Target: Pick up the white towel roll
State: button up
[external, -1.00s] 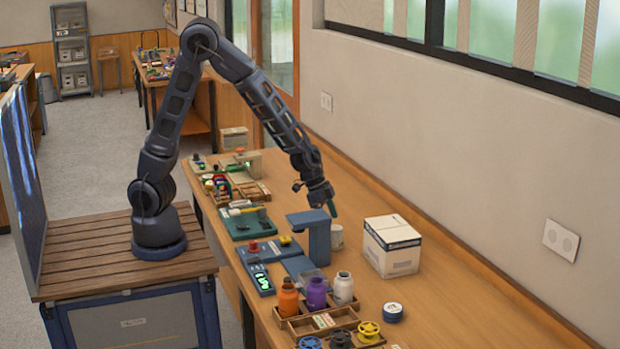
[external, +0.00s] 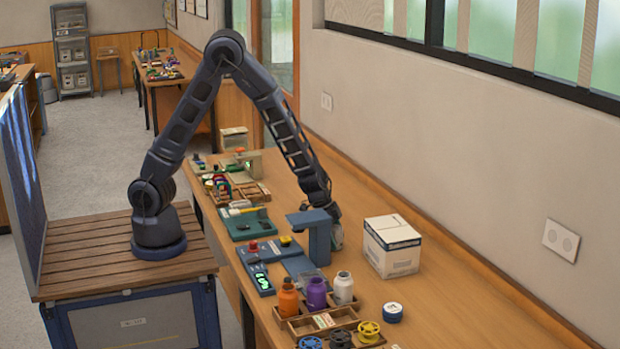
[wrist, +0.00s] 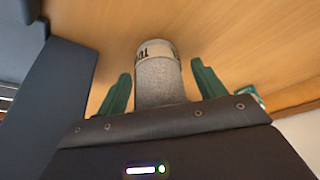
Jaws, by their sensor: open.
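The white towel roll (wrist: 160,82) stands on the wooden bench in the wrist view, a pale speckled cylinder with a lettered band near its far end. My gripper (wrist: 162,85) is open, with one green finger on each side of the roll and a visible gap on both sides. In the external view my gripper (external: 337,236) is low over the bench, behind the blue-grey stand. The stand and gripper hide most of the roll there.
The blue-grey stand (external: 318,238) is close on my gripper's near-left side. A white box (external: 391,248) stands just to the right. Several bottles, including a purple one (external: 316,294), sit in a wooden tray in front. The bench is clear at right.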

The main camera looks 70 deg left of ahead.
jog(key=c, duration=1.1)
jog(key=shift+r, duration=0.1)
